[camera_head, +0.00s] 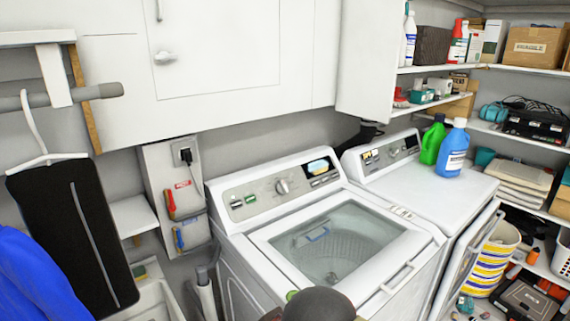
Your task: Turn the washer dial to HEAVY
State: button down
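The washer (238,272) is a white top-loading machine in the middle of the head view, its glass lid (338,243) down. The washer dial (282,187) is a round silver-grey knob on the sloped control panel at the back of the washer. The dial's labels and pointer are too small to read. A dark rounded part at the bottom edge looks like part of my arm. My gripper is not in view.
A second white machine (415,184) stands to the right, with green (433,140) and blue (453,149) bottles on top and its front door (468,262) open. White cabinets (215,60) overhang the back. Clothes hang at left. Loaded shelves fill the right. The space above the washer lid is clear.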

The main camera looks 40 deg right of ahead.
aim_at(281, 187)
jog(key=z, duration=1.3)
jog(key=k+l, duration=0.15)
jog(key=l, duration=0.15)
jog(key=l+u, duration=0.15)
jog(key=l, duration=0.35)
jog(key=k+l+u, duration=0.15)
jog(key=l, duration=0.3)
jog(key=l+u, duration=0.15)
jog(key=l, duration=0.35)
jog(key=i+l+u, duration=0.4)
jog(key=l, duration=0.45)
jog(key=i+u, duration=0.15)
jog(key=i, duration=0.5)
